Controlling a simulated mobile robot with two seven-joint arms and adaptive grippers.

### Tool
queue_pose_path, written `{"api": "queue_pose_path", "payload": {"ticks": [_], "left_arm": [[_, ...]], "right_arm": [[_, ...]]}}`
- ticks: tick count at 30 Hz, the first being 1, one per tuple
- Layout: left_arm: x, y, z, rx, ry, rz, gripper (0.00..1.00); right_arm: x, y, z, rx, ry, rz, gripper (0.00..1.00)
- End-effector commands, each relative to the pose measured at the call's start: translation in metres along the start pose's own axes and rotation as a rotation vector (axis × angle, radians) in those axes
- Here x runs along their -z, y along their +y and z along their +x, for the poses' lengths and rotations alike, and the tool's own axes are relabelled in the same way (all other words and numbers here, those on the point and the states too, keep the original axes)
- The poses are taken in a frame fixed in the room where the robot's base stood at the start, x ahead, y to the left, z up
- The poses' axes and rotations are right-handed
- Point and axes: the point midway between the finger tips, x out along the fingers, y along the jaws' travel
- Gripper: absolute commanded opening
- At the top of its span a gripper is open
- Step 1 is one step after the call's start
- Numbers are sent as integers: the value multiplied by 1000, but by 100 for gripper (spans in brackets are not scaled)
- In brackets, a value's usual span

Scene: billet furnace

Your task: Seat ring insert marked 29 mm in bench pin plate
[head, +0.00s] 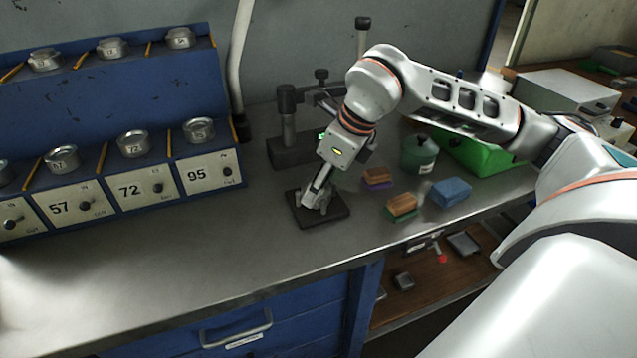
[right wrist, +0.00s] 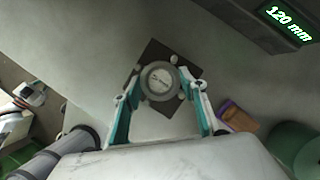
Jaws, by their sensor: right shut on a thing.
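The bench pin plate (head: 330,217) is a dark square plate on the bench. It also shows in the right wrist view (right wrist: 152,54), with small pale pins around the ring. My right gripper (head: 316,202) is down over the plate and shut on a grey ring insert (right wrist: 160,84). The ring lies between the fingertips in the right wrist view, over the plate's middle. Its face marking is too small to read. Whether it touches the plate cannot be told. In the head view the fingers mostly hide the ring. My left gripper is not in view.
A blue rack (head: 120,150) with metal rings and labels 57, 72 and 95 stands at left. Behind the plate is a gauge stand (head: 290,150); its display (right wrist: 288,22) reads 120 mm. Coloured blocks (head: 402,205) and a green pot (head: 418,155) stand right. Bench front is clear.

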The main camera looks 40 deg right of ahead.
Motion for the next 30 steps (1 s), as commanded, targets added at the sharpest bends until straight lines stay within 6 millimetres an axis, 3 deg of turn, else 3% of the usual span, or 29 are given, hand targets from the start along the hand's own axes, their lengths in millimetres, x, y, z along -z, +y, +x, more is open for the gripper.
{"api": "queue_pose_path", "payload": {"ticks": [6, 7, 8, 18, 30], "left_arm": [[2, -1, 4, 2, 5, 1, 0], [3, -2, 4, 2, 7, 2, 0], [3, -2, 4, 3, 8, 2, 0], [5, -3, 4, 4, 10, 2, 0], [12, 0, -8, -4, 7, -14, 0]], "right_arm": [[0, 0, 3, 2, -3, -1, 2], [0, 0, 2, 2, -4, -1, 47], [0, 0, 2, 2, -4, -1, 49], [2, 0, 3, 0, 1, 0, 49], [0, 0, -28, 2, -3, -1, 49]]}}
